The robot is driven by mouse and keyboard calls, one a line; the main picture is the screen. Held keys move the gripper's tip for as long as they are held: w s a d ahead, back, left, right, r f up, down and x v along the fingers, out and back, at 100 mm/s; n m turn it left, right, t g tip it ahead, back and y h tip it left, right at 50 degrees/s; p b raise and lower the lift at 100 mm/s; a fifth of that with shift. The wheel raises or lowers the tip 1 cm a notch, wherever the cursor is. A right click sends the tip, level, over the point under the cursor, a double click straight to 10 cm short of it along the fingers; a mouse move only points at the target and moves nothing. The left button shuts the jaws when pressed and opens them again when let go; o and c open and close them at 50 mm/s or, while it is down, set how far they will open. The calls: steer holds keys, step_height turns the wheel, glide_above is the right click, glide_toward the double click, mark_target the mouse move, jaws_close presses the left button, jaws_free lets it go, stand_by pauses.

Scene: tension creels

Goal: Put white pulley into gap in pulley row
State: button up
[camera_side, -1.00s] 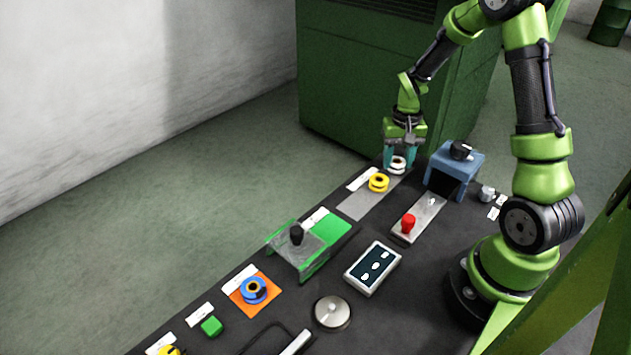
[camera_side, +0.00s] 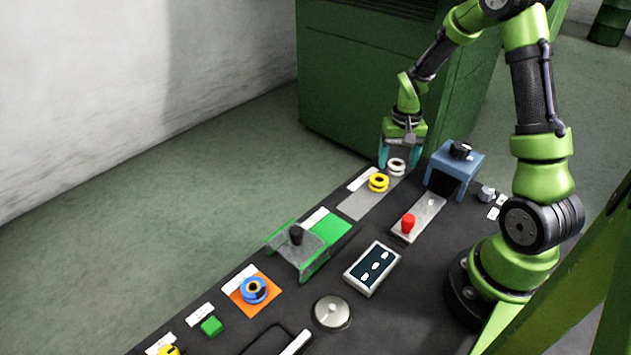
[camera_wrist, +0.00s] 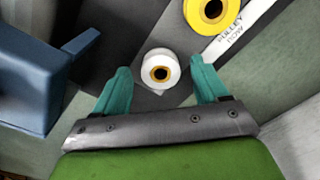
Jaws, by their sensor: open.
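The white pulley (camera_side: 397,166) stands on the grey strip (camera_side: 357,204) at the far end of the bench, just beyond a yellow pulley (camera_side: 379,183). In the wrist view the white pulley (camera_wrist: 160,70) lies between the two teal fingers of my gripper (camera_wrist: 160,90), slightly ahead of their tips, with space on both sides. My gripper (camera_side: 401,162) is open around or just above it; the exact height is hard to tell. The yellow pulley (camera_wrist: 211,12) is cut off at the top of the wrist view. A label reading "PULLEY ROW" (camera_wrist: 236,30) lies beside the strip.
A blue housing (camera_side: 455,170) with a black knob stands close to the right of my gripper. A plate with a red knob (camera_side: 408,222), a green fixture (camera_side: 310,245) and a display box (camera_side: 373,268) sit nearer. A tall green cabinet (camera_side: 350,80) stands behind the bench.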

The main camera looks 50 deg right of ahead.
step_height(320, 180, up, 12)
steer(key=f, duration=0.1)
steer(key=s+a+r+n+t+y, duration=0.1)
steer(key=s+a+r+n+t, duration=0.1)
steer(key=a+r, duration=0.4)
steer(key=s+a+r+n+t+y, duration=0.1)
steer(key=s+a+r+n+t, duration=0.2)
steer(key=a, duration=1.3)
steer(key=s+r+t, duration=0.2)
steer(key=s, duration=0.2)
steer(key=shift+r, duration=0.4)
